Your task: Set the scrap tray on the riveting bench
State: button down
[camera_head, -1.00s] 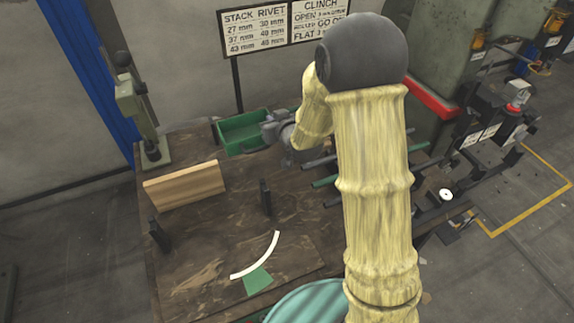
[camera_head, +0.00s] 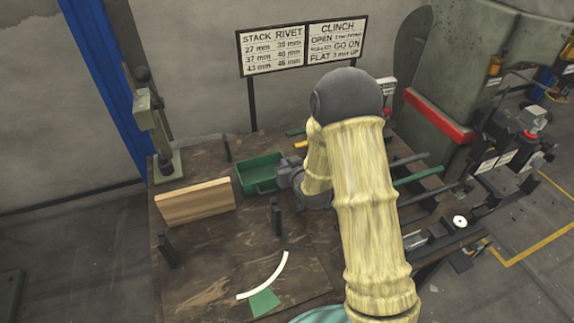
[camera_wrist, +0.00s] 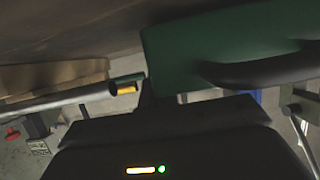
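The scrap tray (camera_head: 262,160) is a green open box over the back middle of the riveting bench (camera_head: 215,275), a dark, worn wooden top. It looks level and empty, and low at the bench top. I cannot tell whether its base touches the wood. My gripper (camera_head: 283,176) is at the tray's right side, shut on it; the fingertips are hard to see. In the wrist view the green tray wall (camera_wrist: 180,40) fills the upper right close to the camera, with a dark curved bar across it.
A wooden board (camera_head: 195,203) stands left of the tray, with a lever press (camera_head: 163,130) behind it. Dark posts (camera_head: 276,215) rise in front. A white arc and green patch (camera_head: 264,302) lie near the front. Rods (camera_head: 418,176) extend at the right.

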jog(key=shift+f, duration=0.2)
jog(key=shift+f, duration=0.2)
jog(key=shift+s+f+b, duration=0.1)
jog(key=shift+f+b, duration=0.05)
jog(key=shift+b, duration=0.25)
jog(key=shift+f, duration=0.1)
